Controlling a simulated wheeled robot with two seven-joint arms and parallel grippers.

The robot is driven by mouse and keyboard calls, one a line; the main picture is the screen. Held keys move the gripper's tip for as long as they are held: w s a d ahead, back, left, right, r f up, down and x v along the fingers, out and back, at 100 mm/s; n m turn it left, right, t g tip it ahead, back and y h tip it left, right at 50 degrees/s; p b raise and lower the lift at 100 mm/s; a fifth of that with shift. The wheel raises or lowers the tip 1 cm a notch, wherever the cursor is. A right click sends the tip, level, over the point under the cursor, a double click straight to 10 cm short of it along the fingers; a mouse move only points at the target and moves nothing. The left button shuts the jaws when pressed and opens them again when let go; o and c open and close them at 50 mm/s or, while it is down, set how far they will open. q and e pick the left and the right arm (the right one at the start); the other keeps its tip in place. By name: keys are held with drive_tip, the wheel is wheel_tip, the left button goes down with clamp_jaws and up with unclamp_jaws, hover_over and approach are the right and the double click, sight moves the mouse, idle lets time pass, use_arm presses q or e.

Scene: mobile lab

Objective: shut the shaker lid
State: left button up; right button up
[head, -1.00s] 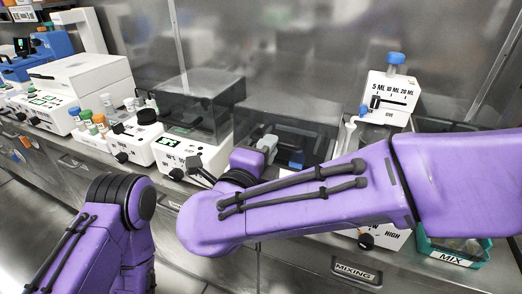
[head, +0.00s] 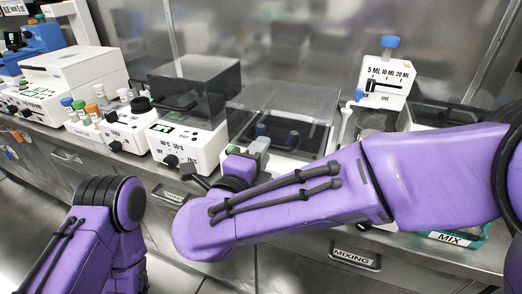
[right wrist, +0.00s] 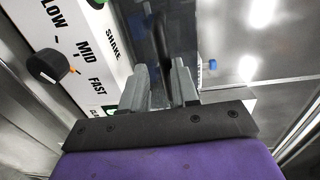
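The shaker's dark see-through lid (head: 290,102) shows behind my right forearm in the head view. It looks low over the shaker, but I cannot tell whether it is fully shut. The shaker's front is mostly hidden by my arm. My right gripper (head: 247,158) is at the lid's front left. In the right wrist view my gripper (right wrist: 160,84) has its two grey fingers apart, with a dark bar beyond and between them. The white shaker panel (right wrist: 88,62) with its black knob fills the left of that view. My left gripper is out of view.
A white heater with a dark cover (head: 195,85) stands left of the shaker. Capped bottles (head: 92,112) stand farther left. A white dispenser with a blue cap (head: 389,84) stands at right.

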drive_tip(key=shift+o, duration=1.2)
drive_tip(key=shift+f, duration=0.5)
drive_tip(key=shift+r, duration=0.1)
drive_tip(key=shift+w+r, duration=0.1)
drive_tip(key=shift+r, duration=0.05)
drive_tip(key=v, duration=1)
drive_tip(key=shift+s+a, duration=0.2)
drive_tip(key=shift+s, duration=0.1)
